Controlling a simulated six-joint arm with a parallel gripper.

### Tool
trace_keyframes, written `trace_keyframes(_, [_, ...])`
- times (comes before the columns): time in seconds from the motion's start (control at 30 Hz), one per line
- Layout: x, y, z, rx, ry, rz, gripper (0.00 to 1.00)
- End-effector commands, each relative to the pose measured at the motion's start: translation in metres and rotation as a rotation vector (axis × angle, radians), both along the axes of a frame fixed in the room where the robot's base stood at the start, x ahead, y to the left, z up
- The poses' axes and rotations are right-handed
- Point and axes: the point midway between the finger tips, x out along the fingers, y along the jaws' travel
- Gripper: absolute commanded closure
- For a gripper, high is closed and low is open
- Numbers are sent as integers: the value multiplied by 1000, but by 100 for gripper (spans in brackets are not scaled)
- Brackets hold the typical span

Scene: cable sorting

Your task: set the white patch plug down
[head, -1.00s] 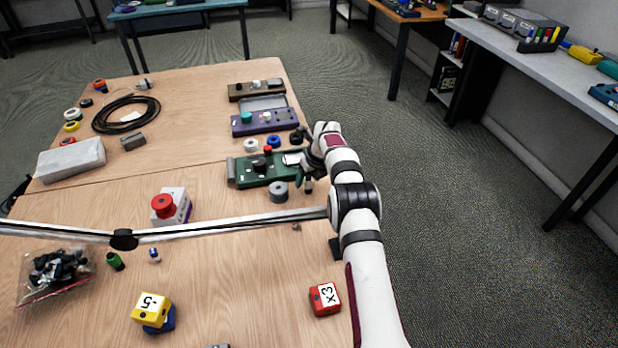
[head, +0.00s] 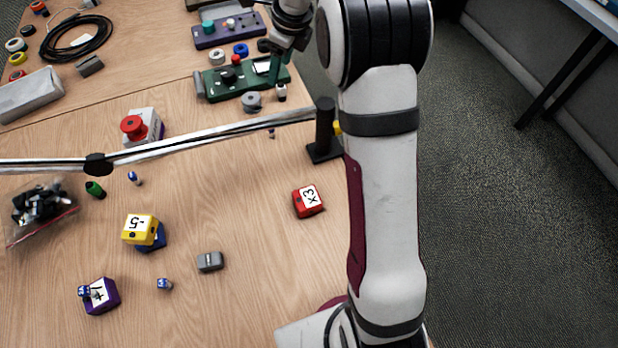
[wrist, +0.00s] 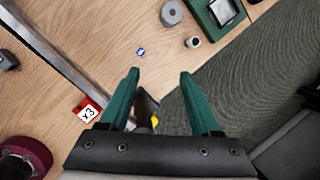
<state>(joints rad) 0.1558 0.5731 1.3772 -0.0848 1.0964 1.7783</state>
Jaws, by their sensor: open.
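A small white plug-like piece (head: 281,92) with a darker part stands on the table by the near right corner of the green device; it looks like the white patch plug. It also shows in the wrist view (wrist: 192,42), beyond my right fingertip and apart from it. My gripper (wrist: 160,75) has its two green fingers wide apart with nothing held between them. In the head view my gripper (head: 279,70) is above the green device's right end, its fingers partly hidden by the wrist.
The green device (head: 225,88) and a grey ring (head: 251,102) are close by. A silver bar (head: 210,140) spans the table from a black post (head: 324,130). A red x3 block (head: 308,200) lies nearer. The table's right edge is close.

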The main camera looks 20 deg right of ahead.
Motion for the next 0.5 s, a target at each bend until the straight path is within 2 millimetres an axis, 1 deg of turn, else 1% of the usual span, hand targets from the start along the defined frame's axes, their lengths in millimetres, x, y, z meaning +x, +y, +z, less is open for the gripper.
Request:
trace_keyframes(0.03, [-42,16,25,-49,0,202,36])
trace_keyframes(0.07, [-72,26,36,-79,5,349,36])
trace_keyframes(0.1, [-115,38,46,-119,8,555,36])
trace_keyframes(0.13, [-148,45,51,-144,8,707,36])
trace_keyframes(0.17, [-182,52,54,-165,7,858,36])
trace_keyframes(0.2, [-225,60,53,-189,3,1053,36])
trace_keyframes(0.27, [-282,68,46,-210,-7,1313,36])
trace_keyframes(0.3, [-314,72,39,-219,-15,1459,36])
trace_keyframes(0.33, [-333,74,34,-222,-23,1551,36])
trace_keyframes(0.4, [-367,76,22,-224,-37,1712,36])
trace_keyframes(0.43, [-376,77,18,-224,-41,1758,36])
trace_keyframes(0.5, [-387,77,13,-225,-49,1821,36])
